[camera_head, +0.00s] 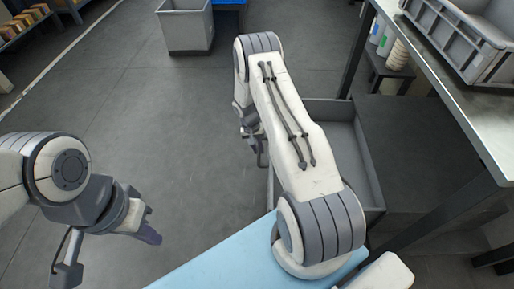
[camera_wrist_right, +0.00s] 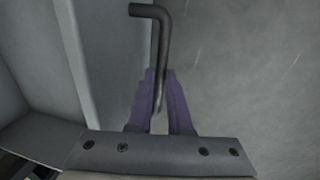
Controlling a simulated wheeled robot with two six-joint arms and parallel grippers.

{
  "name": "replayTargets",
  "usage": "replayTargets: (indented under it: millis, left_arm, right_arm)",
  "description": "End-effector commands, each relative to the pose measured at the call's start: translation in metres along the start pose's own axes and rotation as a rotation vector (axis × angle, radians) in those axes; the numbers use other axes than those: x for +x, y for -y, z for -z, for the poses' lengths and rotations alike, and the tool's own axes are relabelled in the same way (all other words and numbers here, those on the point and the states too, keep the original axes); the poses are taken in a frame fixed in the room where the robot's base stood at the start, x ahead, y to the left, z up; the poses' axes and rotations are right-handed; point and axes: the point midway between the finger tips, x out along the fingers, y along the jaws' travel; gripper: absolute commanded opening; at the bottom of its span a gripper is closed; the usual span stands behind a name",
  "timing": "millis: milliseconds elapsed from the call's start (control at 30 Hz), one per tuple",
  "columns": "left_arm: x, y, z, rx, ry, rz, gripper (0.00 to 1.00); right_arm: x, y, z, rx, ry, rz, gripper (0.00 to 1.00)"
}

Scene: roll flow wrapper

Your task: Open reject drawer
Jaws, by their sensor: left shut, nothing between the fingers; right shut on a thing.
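The reject drawer (camera_head: 372,170) is a grey open-topped box at the right of the head view, standing out from under the steel table. My right arm hides part of it. In the right wrist view its grey front wall (camera_wrist_right: 110,55) runs along the left, with a dark bent-bar handle (camera_wrist_right: 163,35) beside it. My right gripper (camera_wrist_right: 158,90) has its purple fingers shut on the handle. In the head view this gripper (camera_head: 262,152) is partly hidden behind my arm. My left gripper (camera_head: 148,237) is shut and empty over the floor at lower left.
The steel table (camera_head: 470,110) carries a grey crate (camera_head: 465,40) at the right. Bottles and stacked cups (camera_head: 398,55) stand on a low shelf behind its edge. A grey bin (camera_head: 185,28) stands at the back. The floor left of the drawer is clear.

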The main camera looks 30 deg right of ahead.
Motion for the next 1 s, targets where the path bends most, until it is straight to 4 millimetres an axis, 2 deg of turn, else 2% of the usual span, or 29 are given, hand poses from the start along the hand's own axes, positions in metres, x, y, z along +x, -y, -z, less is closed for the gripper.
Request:
replayTargets:
  millis: [67, 100, 167, 200, 467, 567, 1000]
  left_arm:
    - [0.0, 0.0, 0.0, 0.0, 0.0, 0.0, 0.0]
    - [0.0, 0.0, 0.0, 0.0, 0.0, 0.0, 0.0]
    - [0.0, 0.0, 0.0, 0.0, 0.0, 0.0, 0.0]
    - [0.0, 0.0, 0.0, 0.0, 0.0, 0.0, 0.0]
    - [0.0, 0.0, 0.0, 0.0, 0.0, 0.0, 0.0]
    - [-0.004, 0.0, 0.0, 0.0, 0.0, 0.0, 0.0]
    - [-0.042, -0.003, 0.002, 0.0, 0.0, 0.0, 0.0]
  right_arm:
    - [0.0, 0.001, 0.0, -0.001, -0.001, 0.001, 0.0]
    - [0.0, 0.001, 0.0, -0.001, -0.001, 0.001, 0.21]
    - [0.0, 0.001, 0.0, -0.001, -0.001, 0.001, 0.44]
    - [0.0, 0.001, 0.0, -0.002, -0.001, 0.001, 0.47]
    - [0.0, 0.001, 0.0, -0.003, 0.0, 0.0, 0.47]
    - [-0.006, 0.001, 0.0, -0.003, -0.001, 0.0, 0.47]
    - [-0.087, 0.0, 0.0, -0.004, -0.002, 0.001, 0.47]
